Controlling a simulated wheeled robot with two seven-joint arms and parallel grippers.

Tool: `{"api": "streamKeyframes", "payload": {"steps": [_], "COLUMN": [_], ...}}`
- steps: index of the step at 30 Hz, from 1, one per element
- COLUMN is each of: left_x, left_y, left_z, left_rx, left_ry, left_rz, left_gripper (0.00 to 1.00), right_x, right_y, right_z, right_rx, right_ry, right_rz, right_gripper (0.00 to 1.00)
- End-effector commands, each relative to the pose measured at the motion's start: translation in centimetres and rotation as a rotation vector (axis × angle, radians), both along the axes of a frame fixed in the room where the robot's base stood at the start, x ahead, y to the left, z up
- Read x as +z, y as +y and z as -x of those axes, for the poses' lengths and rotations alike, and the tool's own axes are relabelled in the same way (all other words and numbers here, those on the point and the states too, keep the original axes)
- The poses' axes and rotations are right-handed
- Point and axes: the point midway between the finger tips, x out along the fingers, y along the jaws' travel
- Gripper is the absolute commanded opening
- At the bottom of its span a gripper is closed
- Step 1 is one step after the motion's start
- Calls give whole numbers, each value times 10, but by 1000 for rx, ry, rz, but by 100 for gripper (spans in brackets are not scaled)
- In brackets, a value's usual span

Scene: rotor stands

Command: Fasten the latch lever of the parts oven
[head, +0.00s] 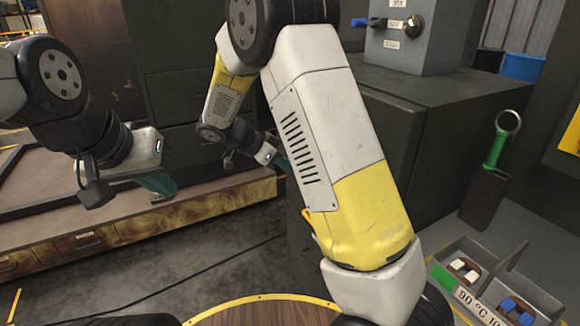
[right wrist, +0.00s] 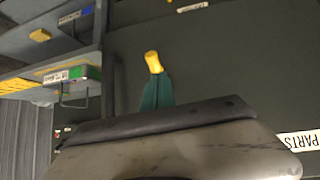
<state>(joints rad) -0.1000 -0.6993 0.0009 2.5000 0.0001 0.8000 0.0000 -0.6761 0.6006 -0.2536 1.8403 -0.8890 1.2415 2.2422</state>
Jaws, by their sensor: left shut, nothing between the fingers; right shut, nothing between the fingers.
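In the right wrist view, a dark panel with a white label reading "PARTS" (right wrist: 296,141) fills most of the picture; it looks like the parts oven (right wrist: 230,70). A short yellow piece (right wrist: 155,62), likely the grip of the latch lever, shows just past the teal fingertips of my right gripper (right wrist: 156,88). I cannot tell whether they touch. The rest of the lever is not clear. In the head view my right gripper (head: 284,163) is partly hidden by my right arm. My left gripper (head: 160,186) is shut and empty over the low bench at the left.
A grey box (head: 403,40) with a blue lever and a brass knob stands on a dark cabinet (head: 390,135). A grey tray (head: 535,290) with small parts is at lower right, below a green-handled tool (head: 497,150). The wooden bench (head: 225,205) lies left; bare floor is in front.

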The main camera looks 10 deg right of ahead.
Motion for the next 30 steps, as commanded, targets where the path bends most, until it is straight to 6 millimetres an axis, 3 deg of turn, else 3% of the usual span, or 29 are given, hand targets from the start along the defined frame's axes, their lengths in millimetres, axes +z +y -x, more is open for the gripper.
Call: {"api": "streamKeyframes", "payload": {"steps": [7,13,26,30], "left_x": [0,0,0,0], "left_y": [0,0,0,0], "left_z": [0,0,0,0], "left_rx": [1,1,1,1], "left_ry": [-1,-1,-1,-1], "left_rz": [1,1,1,1], "left_gripper": [0,0,0,0], "right_x": [21,33,36,41], "right_y": [39,59,63,53], "right_z": [7,13,14,20], "right_rx": [7,4,3,21], "right_ry": [-4,-2,-1,47], "right_rz": [-3,-1,-1,-43], "right_gripper": [0,0,0,0]}}
